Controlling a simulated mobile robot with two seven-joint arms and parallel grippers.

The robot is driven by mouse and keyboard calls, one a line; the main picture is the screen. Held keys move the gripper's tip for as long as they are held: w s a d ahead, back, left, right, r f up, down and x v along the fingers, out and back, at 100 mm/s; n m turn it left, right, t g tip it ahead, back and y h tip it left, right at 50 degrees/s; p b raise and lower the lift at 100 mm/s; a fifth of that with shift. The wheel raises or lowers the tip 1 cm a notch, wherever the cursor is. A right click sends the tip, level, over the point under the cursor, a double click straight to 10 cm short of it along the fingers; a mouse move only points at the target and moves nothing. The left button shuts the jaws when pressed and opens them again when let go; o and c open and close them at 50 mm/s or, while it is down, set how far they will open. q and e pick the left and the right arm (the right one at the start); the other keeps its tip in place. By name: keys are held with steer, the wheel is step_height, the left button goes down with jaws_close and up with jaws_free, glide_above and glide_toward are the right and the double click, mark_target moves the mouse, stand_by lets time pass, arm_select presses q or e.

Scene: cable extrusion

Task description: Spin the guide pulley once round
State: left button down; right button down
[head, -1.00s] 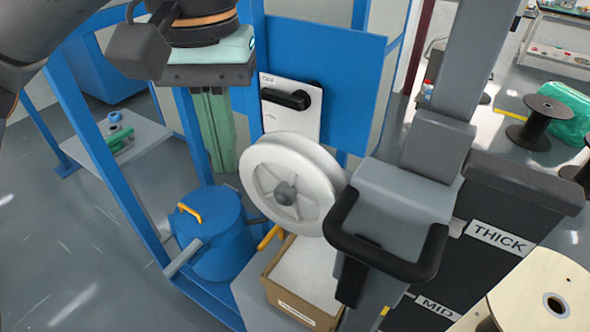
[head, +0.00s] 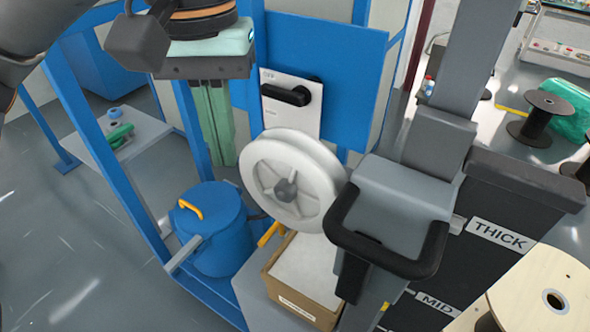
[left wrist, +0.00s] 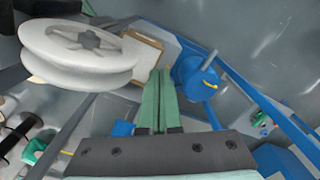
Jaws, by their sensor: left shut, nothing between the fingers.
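The guide pulley (head: 258,172) is a white spoked wheel with a grey hub, upright in front of a blue panel in the head view. It also shows at the upper left of the left wrist view (left wrist: 75,68). My left gripper (head: 226,161) has green fingers pointing down, to the left of the pulley and apart from it. In the left wrist view its fingers (left wrist: 160,75) lie together with nothing between them, to the right of the pulley. My right gripper is not in view.
Behind the pulley is a white plate with a black handle (head: 287,95). Below are a cardboard box (head: 300,312) and a blue canister (head: 218,240) with a yellow handle. A blue frame post (head: 105,150) stands left. Dark bins marked THICK and MID (head: 520,215) stand right.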

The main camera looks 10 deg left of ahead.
arm_select(q)
step_height(320, 180, up, 8)
steer(key=p, duration=0.2)
steer(key=shift+f+p, duration=0.2)
steer(key=shift+p, duration=0.2)
